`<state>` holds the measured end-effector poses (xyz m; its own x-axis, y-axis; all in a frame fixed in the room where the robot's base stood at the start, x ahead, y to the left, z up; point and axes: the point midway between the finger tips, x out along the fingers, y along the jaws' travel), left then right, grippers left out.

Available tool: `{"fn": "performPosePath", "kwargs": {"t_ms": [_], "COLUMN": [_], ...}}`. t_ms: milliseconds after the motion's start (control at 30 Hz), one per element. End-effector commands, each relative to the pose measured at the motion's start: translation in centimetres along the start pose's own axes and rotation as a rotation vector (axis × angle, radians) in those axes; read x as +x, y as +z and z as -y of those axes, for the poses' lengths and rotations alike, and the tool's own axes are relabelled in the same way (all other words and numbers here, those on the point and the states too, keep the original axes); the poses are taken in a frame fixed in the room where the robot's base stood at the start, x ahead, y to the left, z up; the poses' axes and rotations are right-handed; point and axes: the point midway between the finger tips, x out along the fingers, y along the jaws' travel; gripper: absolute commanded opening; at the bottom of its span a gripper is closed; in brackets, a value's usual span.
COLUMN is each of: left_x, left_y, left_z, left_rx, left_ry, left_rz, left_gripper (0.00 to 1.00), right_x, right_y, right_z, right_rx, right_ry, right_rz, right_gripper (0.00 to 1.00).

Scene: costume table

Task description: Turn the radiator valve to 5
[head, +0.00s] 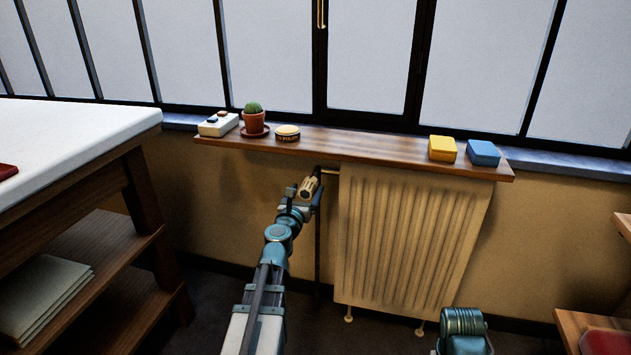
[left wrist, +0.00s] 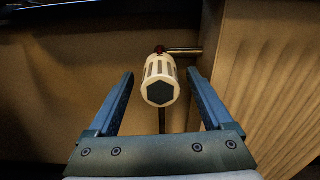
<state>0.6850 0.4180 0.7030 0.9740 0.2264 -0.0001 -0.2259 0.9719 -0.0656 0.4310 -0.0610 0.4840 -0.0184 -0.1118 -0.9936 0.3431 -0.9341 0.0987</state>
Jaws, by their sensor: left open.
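The radiator (head: 405,240) stands under the wooden shelf in the head view, and its ribbed side also shows at the right in the left wrist view (left wrist: 280,80). The cream valve knob (head: 309,187) is at the radiator's upper left. In the left wrist view the ribbed knob (left wrist: 159,80) has a dark hexagonal end facing me and a red ring behind it. My left gripper (head: 303,192) is open, and in the left wrist view its fingers (left wrist: 163,88) stand either side of the knob, with gaps on both sides. I cannot read any number on the knob.
The shelf (head: 350,150) juts out above the valve, carrying a cactus pot (head: 253,122), a round tin (head: 287,132), a white box (head: 218,124), a yellow block (head: 442,149) and a blue block (head: 483,153). A white-topped table (head: 70,135) stands left. Dark floor lies below.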

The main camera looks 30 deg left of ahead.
Motion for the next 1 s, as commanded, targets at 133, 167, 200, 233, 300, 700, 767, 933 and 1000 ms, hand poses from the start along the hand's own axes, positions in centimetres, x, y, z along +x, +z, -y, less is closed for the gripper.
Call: {"fn": "performPosePath", "kwargs": {"t_ms": [133,167,200,233,300,700,767,933,1000], "left_x": [3.3,3.8,4.3,4.7,5.2,5.4,5.4,5.4,5.3], "left_y": [0.0,0.0,0.0,0.0,0.0,0.0,0.0,0.0,0.0], "left_z": [-0.1,-0.1,-0.1,-0.1,0.0,0.0,0.0,0.0,0.0], "left_rx": [0.0,0.0,0.0,0.0,0.0,0.0,0.0,0.0,0.0], "left_ry": [0.0,0.0,0.0,0.0,0.0,-0.001,-0.001,-0.001,-0.001], "left_rz": [0.0,0.0,0.0,0.0,0.0,0.0,0.0,0.0,0.0], "left_gripper": [0.84,0.84,0.84,0.84,0.84,0.67,0.56,0.25,0.12], "right_x": [0.0,0.0,0.0,0.0,0.0,0.0,0.0,0.0,0.0], "right_y": [-0.4,-0.5,-0.6,-0.7,-0.8,-0.8,-0.8,-0.8,-0.8], "right_z": [-0.4,-0.5,-0.6,-0.6,-0.7,-0.8,-0.8,-0.8,-0.8], "right_rx": [0.004,0.005,0.006,0.006,0.007,0.008,0.008,0.008,0.008], "right_ry": [0.0,0.0,0.0,0.0,0.0,0.0,0.0,0.0,0.0], "right_rz": [0.0,0.001,0.001,0.001,0.001,0.001,0.001,0.001,0.001], "right_gripper": [1.0,1.0,1.0,1.0,1.0,1.0,1.0,1.0,1.0]}}
